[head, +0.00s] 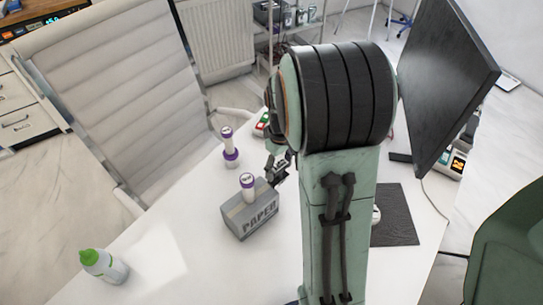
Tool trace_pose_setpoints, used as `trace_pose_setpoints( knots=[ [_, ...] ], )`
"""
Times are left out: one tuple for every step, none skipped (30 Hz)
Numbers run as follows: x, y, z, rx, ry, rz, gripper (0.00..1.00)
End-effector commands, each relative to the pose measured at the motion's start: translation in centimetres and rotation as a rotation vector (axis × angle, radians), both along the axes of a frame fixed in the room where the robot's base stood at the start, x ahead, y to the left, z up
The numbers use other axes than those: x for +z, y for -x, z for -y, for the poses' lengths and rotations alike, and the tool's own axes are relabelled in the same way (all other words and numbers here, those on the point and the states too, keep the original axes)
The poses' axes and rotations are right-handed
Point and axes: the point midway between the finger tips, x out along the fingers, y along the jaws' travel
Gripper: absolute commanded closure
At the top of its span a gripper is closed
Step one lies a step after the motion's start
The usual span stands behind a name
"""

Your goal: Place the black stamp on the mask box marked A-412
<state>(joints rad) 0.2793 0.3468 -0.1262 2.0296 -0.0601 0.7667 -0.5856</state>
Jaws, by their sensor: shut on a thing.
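My gripper (277,176) is partly in view, just right of a grey box marked PAPER (251,218), close to its back right corner. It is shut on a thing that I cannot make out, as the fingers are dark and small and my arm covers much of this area. I cannot pick out the black stamp. No box with a readable A-412 mark shows. A white and purple stamp-like thing (248,186) stands upright at the top of the grey box. A similar white and purple one (229,147) stands on the table behind.
The white table (185,215) is clear at the front left, apart from a green-capped bottle (104,266). A small red, white and green thing (262,123) is partly hidden by my arm. A monitor (445,85) and dark mat (397,215) are right. A white chair (110,85) stands behind.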

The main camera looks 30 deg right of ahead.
Motion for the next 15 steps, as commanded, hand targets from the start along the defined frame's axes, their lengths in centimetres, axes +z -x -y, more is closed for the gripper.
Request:
trace_pose_setpoints(
  knots=[
    [0.2,0.4,-0.2,0.000,0.001,0.001,0.87],
    [0.3,0.6,-0.3,0.000,0.001,0.001,0.87],
    [0.4,0.9,-0.3,0.000,0.000,0.000,0.87],
    [0.4,1.0,-0.4,0.000,0.000,0.000,0.87],
    [0.5,1.0,-0.4,0.000,0.000,0.000,0.87],
    [0.5,1.1,-0.4,0.000,0.001,0.000,0.87],
    [0.6,1.1,-0.4,0.000,0.001,0.000,0.87],
    [0.7,1.1,-0.4,0.000,0.001,0.001,0.87],
    [1.0,1.1,-0.4,0.000,0.001,0.002,0.87],
    [1.4,1.0,-0.4,0.000,0.002,0.004,0.87],
    [1.9,1.0,-0.4,0.000,0.002,0.004,0.87],
    [2.9,1.0,-0.4,0.000,0.003,0.007,0.87],
    [3.7,1.0,-0.4,0.000,0.004,0.007,0.87],
    [4.4,1.0,-0.4,0.000,0.004,0.007,0.87],
    [5.5,1.0,-0.4,0.000,0.003,0.008,0.87]
  ],
)
